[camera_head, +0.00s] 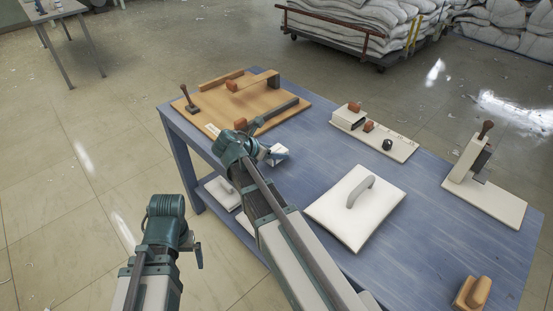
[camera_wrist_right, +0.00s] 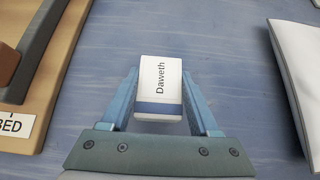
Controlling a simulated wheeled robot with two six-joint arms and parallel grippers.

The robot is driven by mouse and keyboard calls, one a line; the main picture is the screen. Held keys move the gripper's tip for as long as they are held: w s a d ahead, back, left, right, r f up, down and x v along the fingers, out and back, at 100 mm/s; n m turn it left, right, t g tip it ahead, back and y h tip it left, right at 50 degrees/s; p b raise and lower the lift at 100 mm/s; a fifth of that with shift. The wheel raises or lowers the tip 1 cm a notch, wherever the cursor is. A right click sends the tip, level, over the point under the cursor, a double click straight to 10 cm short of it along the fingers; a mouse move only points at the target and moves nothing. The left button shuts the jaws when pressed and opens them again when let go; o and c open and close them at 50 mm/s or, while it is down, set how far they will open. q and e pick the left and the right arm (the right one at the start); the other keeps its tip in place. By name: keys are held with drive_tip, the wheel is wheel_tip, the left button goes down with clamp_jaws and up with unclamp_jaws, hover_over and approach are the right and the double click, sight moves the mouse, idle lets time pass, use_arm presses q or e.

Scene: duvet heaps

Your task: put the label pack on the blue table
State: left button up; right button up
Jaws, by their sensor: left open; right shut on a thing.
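The label pack (camera_head: 277,154) is a small white box with a blue band. In the right wrist view the pack (camera_wrist_right: 159,85) shows the word "Daweth" and sits between the two blue fingers of my right gripper (camera_wrist_right: 160,103), which is shut on it. In the head view my right gripper (camera_head: 268,152) is over the blue table (camera_head: 300,171), near its left edge. I cannot tell whether the pack touches the tabletop. My left gripper (camera_head: 197,255) is open and empty, off the table, above the floor to its left.
A wooden board (camera_head: 262,103) with a lever and blocks lies at the table's far left. A white pad with a grey handle (camera_head: 350,207) lies right of my right gripper. Cream fixtures (camera_head: 382,136) stand further right. Bare blue tabletop lies between them.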

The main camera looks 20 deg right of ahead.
drive_tip(key=shift+f+b, duration=0.85)
drive_tip(key=shift+f, duration=0.4)
drive_tip(key=shift+f, duration=0.2)
drive_tip(key=o, duration=1.4)
drive_tip(key=shift+r, duration=0.1)
